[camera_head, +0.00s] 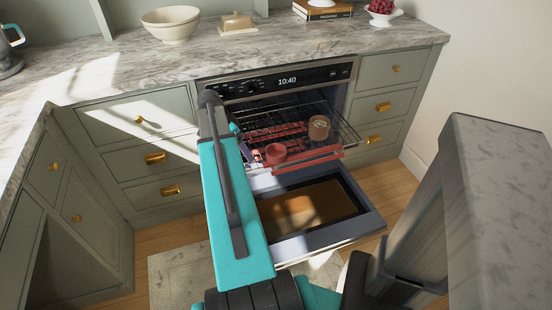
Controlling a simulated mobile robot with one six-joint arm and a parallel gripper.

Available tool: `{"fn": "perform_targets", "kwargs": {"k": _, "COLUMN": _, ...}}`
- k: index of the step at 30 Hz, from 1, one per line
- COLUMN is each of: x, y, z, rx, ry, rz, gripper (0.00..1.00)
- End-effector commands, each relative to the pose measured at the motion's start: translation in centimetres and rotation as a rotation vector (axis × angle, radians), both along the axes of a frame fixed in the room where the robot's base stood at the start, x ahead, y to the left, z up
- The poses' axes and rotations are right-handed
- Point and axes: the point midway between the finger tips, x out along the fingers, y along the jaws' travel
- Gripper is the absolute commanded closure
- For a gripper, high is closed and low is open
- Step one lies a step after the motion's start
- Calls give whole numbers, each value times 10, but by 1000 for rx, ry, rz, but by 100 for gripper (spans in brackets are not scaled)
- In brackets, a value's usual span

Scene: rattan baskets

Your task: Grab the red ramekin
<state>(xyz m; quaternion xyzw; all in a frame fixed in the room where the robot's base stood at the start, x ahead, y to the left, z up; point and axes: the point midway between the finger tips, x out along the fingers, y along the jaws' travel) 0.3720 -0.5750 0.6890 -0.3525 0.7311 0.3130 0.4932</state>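The red ramekin (275,153) stands on the pulled-out oven rack (345,137), at its front left. My gripper (252,154) is just left of the ramekin, mostly hidden behind my teal arm link. Only small parts of it show at the link's right edge. I cannot tell whether its fingers are open or shut, or whether they touch the ramekin.
A brown ramekin (319,127) stands on the rack, right of and behind the red one. The oven door (372,222) is folded down below the rack. Drawers with brass handles flank the oven. The marble counter (330,48) above holds a cream bowl (171,24) and a butter dish (237,24).

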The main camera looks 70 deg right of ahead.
Motion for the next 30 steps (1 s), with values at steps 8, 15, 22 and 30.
{"fn": "perform_targets", "kwargs": {"k": 8, "x": -57, "y": -59, "z": 50, "rx": -107, "ry": -31, "rz": -246, "gripper": 13}}
{"fn": "perform_targets", "kwargs": {"k": 15, "x": -67, "y": -66, "z": 59, "rx": -124, "ry": -36, "rz": -285, "gripper": 13}}
{"fn": "perform_targets", "kwargs": {"k": 22, "x": -67, "y": -66, "z": 58, "rx": -123, "ry": -34, "rz": -283, "gripper": 13}}
{"fn": "perform_targets", "kwargs": {"k": 30, "x": -72, "y": -70, "z": 43, "rx": -121, "ry": -34, "rz": -283, "gripper": 13}}
